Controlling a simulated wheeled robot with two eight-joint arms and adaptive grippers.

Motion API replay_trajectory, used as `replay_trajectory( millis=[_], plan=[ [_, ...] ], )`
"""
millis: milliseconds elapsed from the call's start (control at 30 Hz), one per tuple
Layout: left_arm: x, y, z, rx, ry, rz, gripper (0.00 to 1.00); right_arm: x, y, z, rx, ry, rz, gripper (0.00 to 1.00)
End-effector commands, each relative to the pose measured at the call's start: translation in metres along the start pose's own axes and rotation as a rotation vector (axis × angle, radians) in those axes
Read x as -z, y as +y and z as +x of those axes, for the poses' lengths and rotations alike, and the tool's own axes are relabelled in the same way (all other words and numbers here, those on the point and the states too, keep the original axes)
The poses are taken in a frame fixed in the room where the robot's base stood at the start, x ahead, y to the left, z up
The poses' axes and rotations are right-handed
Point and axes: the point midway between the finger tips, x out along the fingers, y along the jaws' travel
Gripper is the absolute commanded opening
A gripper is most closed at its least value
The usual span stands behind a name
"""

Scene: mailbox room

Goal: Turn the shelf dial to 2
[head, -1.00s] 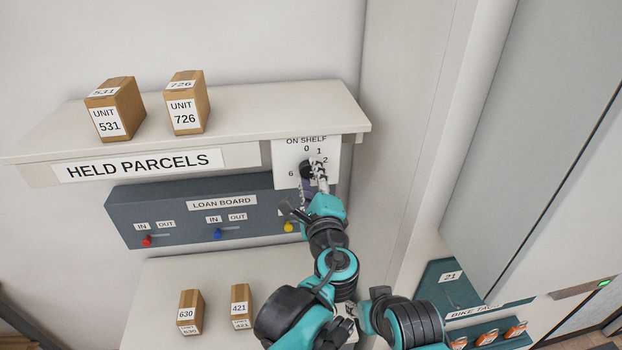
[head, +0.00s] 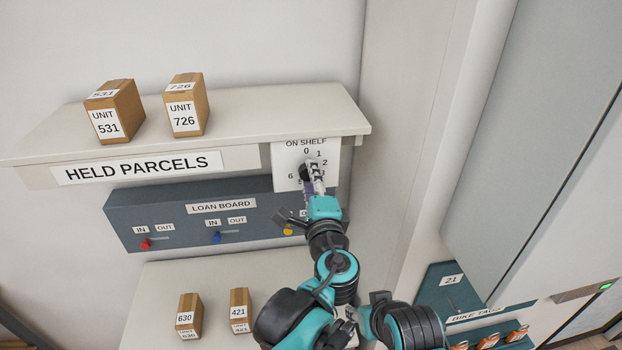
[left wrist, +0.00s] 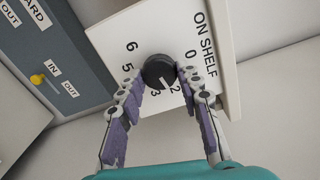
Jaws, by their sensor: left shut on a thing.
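The shelf dial (left wrist: 160,70) is a round black knob on a white plate headed ON SHELF (head: 287,158), under the right end of the shelf. In the left wrist view its white mark points down, about between 2 and 3. The 1 and 4 are hidden there by the fingers. My left gripper (left wrist: 163,77) is shut on the dial, one finger on each side of it. In the head view the left gripper (head: 312,174) covers part of the plate and dial.
The shelf (head: 240,118) holds parcels 531 (head: 115,111) and 726 (head: 187,105). Below it is the loan board (head: 150,207) with red, blue and yellow sliders. Parcels 630 (head: 189,315) and 421 (head: 240,310) stand on a lower surface. A bike tag board (head: 450,290) is at lower right.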

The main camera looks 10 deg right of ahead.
Motion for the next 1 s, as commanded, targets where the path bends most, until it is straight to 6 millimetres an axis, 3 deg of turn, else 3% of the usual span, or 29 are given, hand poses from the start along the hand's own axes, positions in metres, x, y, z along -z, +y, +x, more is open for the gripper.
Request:
replay_trajectory(
  millis=[67, 100, 167, 567, 1000],
  plan=[
    [0.000, 0.001, 0.000, -0.001, 0.000, -0.001, 0.06, 0.000, 0.000, 0.000, 0.000, 0.000, 0.000, 0.40],
    [0.000, 0.001, 0.000, -0.001, 0.000, -0.001, 0.45, 0.000, 0.000, 0.000, 0.000, 0.000, 0.000, 0.40],
    [0.000, 0.001, 0.000, -0.001, 0.000, 0.000, 0.56, 0.000, 0.000, 0.000, 0.000, 0.000, 0.000, 0.40],
    [0.001, 0.000, -0.009, 0.000, 0.002, 0.001, 0.56, 0.000, 0.000, 0.000, 0.000, 0.000, 0.000, 0.40],
    [0.001, 0.000, -0.097, 0.000, 0.005, 0.000, 0.56, 0.000, 0.000, 0.000, 0.000, 0.000, 0.000, 0.40]
  ],
)
